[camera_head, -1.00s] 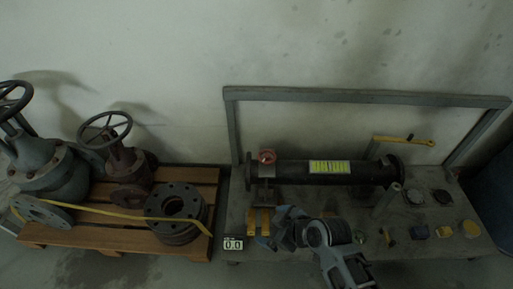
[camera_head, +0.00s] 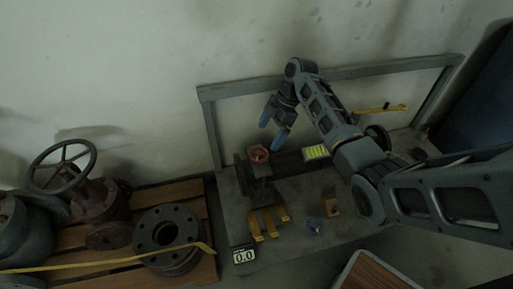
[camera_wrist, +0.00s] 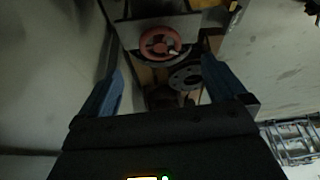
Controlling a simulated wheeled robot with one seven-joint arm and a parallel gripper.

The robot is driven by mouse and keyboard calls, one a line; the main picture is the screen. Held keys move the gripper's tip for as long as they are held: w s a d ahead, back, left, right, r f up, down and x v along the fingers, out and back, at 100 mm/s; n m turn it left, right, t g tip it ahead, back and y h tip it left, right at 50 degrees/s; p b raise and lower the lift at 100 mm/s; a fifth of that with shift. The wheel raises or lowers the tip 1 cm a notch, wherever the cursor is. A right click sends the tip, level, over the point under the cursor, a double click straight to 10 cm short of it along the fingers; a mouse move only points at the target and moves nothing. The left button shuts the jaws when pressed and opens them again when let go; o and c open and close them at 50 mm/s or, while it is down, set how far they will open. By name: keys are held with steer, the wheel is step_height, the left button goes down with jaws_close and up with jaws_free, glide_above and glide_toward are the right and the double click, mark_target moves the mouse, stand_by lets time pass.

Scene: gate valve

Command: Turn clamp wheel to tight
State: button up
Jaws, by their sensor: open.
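The clamp wheel (camera_head: 259,155) is a small red handwheel on a dark clamp near the left end of the black pipe (camera_head: 287,162). In the wrist view the red wheel (camera_wrist: 160,43) shows ahead, between and beyond my fingertips, with a pale mark on its face. My gripper (camera_head: 274,126) has blue fingers, spread apart and empty. In the head view it is above and slightly right of the wheel, not touching it. The wrist view also shows both fingers of my gripper (camera_wrist: 162,82) with a wide gap between them.
A grey bench (camera_head: 228,208) carries the pipe, yellow pieces (camera_head: 268,222) and a grey frame (camera_head: 207,105) behind. A pallet (camera_head: 205,262) with valves and flanges (camera_head: 168,238) stands left.

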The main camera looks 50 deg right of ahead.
mark_target(259, 152)
steer(key=b+x, duration=0.2)
steer(key=x, duration=0.5)
steer(key=shift+a+f+b, duration=0.1)
steer(key=shift+b, duration=0.25)
steer(key=c, duration=1.1)
steer(key=shift+o, duration=0.2)
